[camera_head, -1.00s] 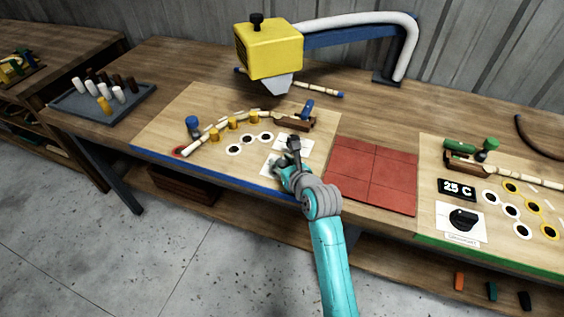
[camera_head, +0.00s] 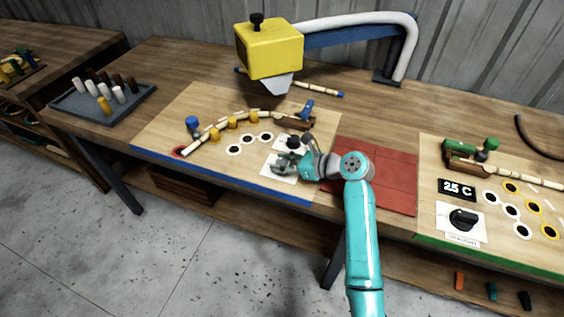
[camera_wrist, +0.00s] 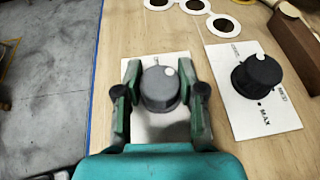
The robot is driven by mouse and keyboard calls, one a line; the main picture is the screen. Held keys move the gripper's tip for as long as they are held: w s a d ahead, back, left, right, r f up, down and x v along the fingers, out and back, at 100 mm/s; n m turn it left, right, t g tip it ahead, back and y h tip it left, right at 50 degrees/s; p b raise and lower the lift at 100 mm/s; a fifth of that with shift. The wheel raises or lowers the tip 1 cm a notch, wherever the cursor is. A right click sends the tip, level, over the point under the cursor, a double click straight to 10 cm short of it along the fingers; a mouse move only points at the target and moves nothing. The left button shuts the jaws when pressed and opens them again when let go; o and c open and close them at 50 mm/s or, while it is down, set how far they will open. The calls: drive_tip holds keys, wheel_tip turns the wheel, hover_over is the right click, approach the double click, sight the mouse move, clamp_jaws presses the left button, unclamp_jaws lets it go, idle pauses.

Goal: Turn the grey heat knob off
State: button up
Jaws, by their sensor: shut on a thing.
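The grey heat knob (camera_wrist: 160,88) is round with a white dot near its upper right edge. It sits on a white label plate (camera_wrist: 165,64) on the blue-edged board. My gripper (camera_wrist: 160,78) has one green finger on each side of the knob and is shut on it. In the head view my gripper (camera_head: 287,162) reaches the knob from the right, low over the board. The fingers and palm cover much of the plate, so most of its lettering is hidden.
A black knob (camera_wrist: 258,75) on its own white plate stands close to the right in the wrist view. Several pegs bend a rattan strip (camera_head: 240,120) on the board. A yellow heater head (camera_head: 268,50) hangs behind. A red tiled mat (camera_head: 400,190) lies right.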

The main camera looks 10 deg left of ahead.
drive_tip(key=n+g, duration=0.6)
drive_tip(key=g, duration=0.1)
drive_tip(key=shift+w, duration=0.1)
drive_tip(key=shift+n+g+h, duration=0.8)
drive_tip(key=shift+n+g, duration=1.1)
drive_tip(key=shift+g, duration=0.3)
drive_tip(key=shift+f+n, duration=0.1)
drive_tip(key=shift+n, duration=0.2)
drive_tip(key=o, duration=1.2)
drive_tip(key=shift+c, duration=0.2)
drive_tip(key=shift+m+t, duration=0.4)
drive_tip(key=shift+m, duration=0.1)
